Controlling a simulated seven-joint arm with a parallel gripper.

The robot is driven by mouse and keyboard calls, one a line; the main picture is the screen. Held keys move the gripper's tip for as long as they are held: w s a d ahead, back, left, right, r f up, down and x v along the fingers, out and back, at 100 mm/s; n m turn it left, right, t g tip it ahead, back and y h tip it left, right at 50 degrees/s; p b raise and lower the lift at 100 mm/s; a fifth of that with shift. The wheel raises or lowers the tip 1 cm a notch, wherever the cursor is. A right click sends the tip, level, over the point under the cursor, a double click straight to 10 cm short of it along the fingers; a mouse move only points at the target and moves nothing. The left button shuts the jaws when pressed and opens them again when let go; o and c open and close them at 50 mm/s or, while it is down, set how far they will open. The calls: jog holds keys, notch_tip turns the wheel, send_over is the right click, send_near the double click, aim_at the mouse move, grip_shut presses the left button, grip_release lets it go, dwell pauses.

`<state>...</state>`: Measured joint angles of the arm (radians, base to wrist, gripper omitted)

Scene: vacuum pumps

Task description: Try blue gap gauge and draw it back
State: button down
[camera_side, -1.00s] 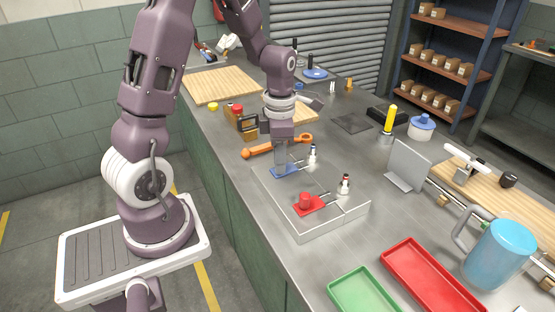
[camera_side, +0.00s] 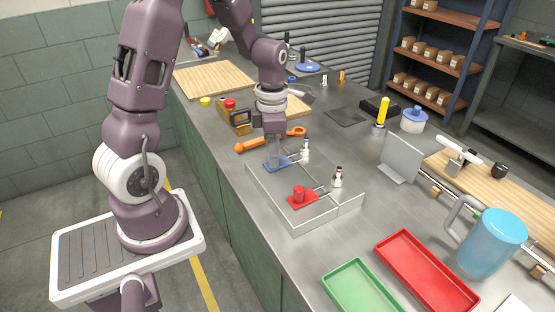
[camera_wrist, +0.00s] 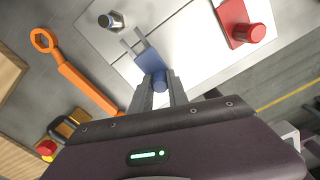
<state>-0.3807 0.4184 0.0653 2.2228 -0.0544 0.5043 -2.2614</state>
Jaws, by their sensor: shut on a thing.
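The blue gap gauge (camera_side: 276,164) is a flat blue plate with a round knob and two grey prongs. It also shows in the wrist view (camera_wrist: 149,61). My gripper (camera_wrist: 160,91) is shut on its knob; in the side view my gripper (camera_side: 273,152) stands over the gauge at the tray's far end. The prongs point at a small white-and-dark post (camera_side: 305,148). In the wrist view the prong tips are apart from this post (camera_wrist: 112,20). The red gauge (camera_side: 301,198) lies nearer, its prongs towards a second post (camera_side: 338,177).
The pale tray (camera_side: 310,223) holds both gauges and posts. An orange wrench (camera_side: 268,141) lies just behind it. A device with a red button (camera_side: 235,116) stands left of the wrench. Green (camera_side: 361,291) and red (camera_side: 426,276) trays and a blue jug (camera_side: 492,243) lie nearer right.

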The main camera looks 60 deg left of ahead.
jog(key=shift+a, duration=0.1)
dwell(0.3)
jog(key=shift+s, duration=0.5)
jog(key=c, duration=1.2)
grip_release()
jog(key=shift+s, duration=0.1)
jog(key=shift+c, duration=0.2)
jog(key=shift+r, duration=0.15)
jog(key=shift+r, duration=0.85)
jog(key=shift+r, duration=0.1)
